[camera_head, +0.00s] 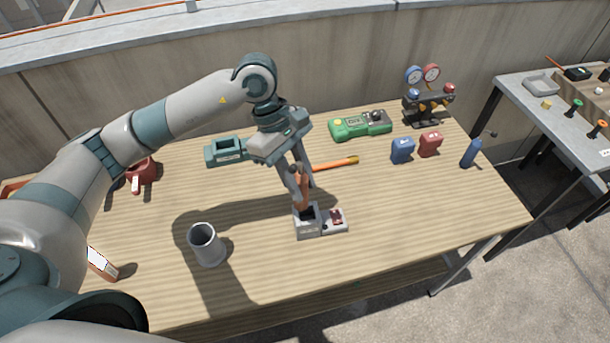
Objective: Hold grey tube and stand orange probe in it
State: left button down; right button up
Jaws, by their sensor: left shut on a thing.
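The grey tube (207,246) stands upright and open-topped on the wooden table, left of my left gripper. My left gripper (301,184) points down and is shut on the orange probe (302,196). The probe is upright, with its lower end at the opening of a small grey holder (308,228). I cannot tell how deep the probe sits in the holder. The fingers hide part of the probe. My right gripper is not in view.
A orange stick (336,164) lies behind the gripper. A green meter (360,125), teal tray (226,151), gauge set (428,97), blue block (402,150) and red block (430,145) are farther back. The front right of the table is clear.

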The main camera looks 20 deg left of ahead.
pick_arm(q)
jog(key=m, duration=0.1)
jog(key=m+g, duration=0.1)
jog(key=a+m+y, duration=0.1)
jog(key=shift+s+r+m, duration=0.3)
jog(key=shift+s+m, duration=0.05)
jog(key=shift+m, duration=0.05)
jog(key=a+r+m+y, duration=0.1)
jog(key=m, duration=0.2)
jog(key=s+a+r+m+g+y, duration=0.1)
jog(key=m, duration=0.3)
jog(key=s+a+m+g+y, duration=0.1)
jog(key=a+m, duration=0.1)
jog(key=m, duration=0.1)
jog(key=shift+s+r, duration=0.1)
jog(key=shift+r, duration=0.3)
